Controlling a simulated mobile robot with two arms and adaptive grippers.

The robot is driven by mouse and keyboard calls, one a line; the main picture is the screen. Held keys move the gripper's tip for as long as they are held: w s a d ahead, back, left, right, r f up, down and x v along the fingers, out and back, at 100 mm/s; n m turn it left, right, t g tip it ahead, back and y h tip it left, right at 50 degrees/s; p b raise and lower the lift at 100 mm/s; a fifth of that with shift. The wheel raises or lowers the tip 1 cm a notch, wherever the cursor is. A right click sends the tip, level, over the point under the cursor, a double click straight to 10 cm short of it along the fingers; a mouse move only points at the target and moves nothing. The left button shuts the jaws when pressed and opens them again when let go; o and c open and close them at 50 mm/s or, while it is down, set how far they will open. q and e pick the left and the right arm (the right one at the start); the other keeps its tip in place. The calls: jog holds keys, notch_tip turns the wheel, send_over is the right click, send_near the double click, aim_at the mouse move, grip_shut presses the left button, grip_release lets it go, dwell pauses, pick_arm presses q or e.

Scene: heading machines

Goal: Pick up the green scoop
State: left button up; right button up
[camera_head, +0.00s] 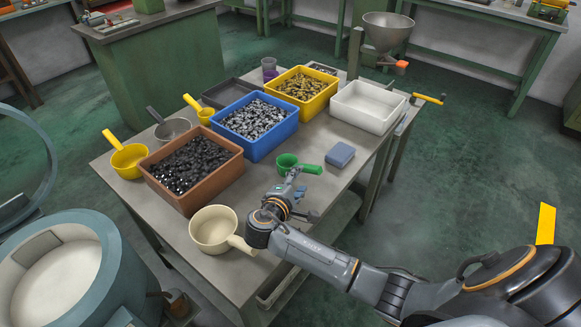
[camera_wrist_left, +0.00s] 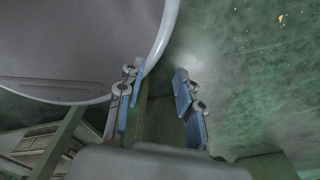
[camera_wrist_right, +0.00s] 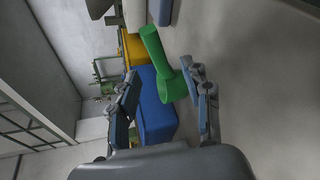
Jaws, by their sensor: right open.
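The green scoop (camera_head: 287,163) lies on the grey worktable, right of the blue bin, its handle pointing right. My right gripper (camera_head: 291,185) is just in front of the scoop, open and empty. In the right wrist view the scoop (camera_wrist_right: 166,68) shows ahead, between the open fingers (camera_wrist_right: 163,90) but nearer the right-hand finger. Whether that finger touches the scoop I cannot tell. In the left wrist view my left gripper (camera_wrist_left: 158,92) has its fingers apart with nothing between them. It does not show in the head view.
A blue bin (camera_head: 257,148), a brown bin (camera_head: 197,193) and a yellow bin (camera_head: 318,106) hold small parts. A grey-blue box (camera_head: 340,155) lies right of the scoop. A cream scoop (camera_head: 212,229) lies at the table's front, beside my right arm. A white bin (camera_head: 368,119) stands behind.

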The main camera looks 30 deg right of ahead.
aim_at(305, 168)
jog(key=shift+x, duration=0.85)
jog(key=shift+w+d+f, duration=0.15)
jog(key=shift+w+d, duration=0.05)
jog(key=shift+d, duration=0.05)
jog(key=shift+w+d+f, duration=0.1)
jog(key=shift+w+d, duration=0.05)
jog(key=x, duration=0.4)
jog(key=shift+w, duration=0.4)
jog(key=shift+w+d, duration=0.2)
jog(key=shift+d+f, duration=0.1)
pick_arm(q)
jog(key=shift+w+r, duration=0.3)
jog(key=shift+w, duration=0.15)
pick_arm(e)
grip_shut()
